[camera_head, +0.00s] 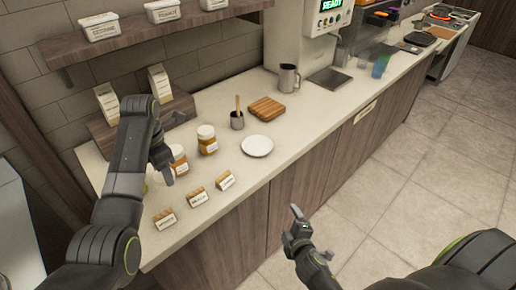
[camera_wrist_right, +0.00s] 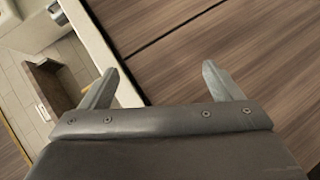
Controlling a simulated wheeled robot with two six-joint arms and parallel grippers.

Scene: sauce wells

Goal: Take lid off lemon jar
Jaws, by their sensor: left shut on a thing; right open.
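My left gripper (camera_head: 167,174) hangs over the left part of the counter, in front of an orange jar with a pale lid (camera_head: 179,159). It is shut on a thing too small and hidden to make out. A second orange jar (camera_head: 207,140) with a pale lid stands upright to the right. A bit of yellow (camera_head: 145,188) shows beside my left forearm, possibly the lemon jar; most of it is hidden, and I cannot tell its lid. My right gripper (camera_head: 298,222) is open and empty off the counter's front; its spread fingers show in the right wrist view (camera_wrist_right: 161,88).
Several small label cards (camera_head: 197,197) stand along the counter's front edge. A white plate (camera_head: 257,146), a cup with a wooden stick (camera_head: 237,120), a wooden board (camera_head: 267,108) and a metal pitcher (camera_head: 289,79) stand to the right. Cartons (camera_head: 160,84) stand on a wooden riser behind.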

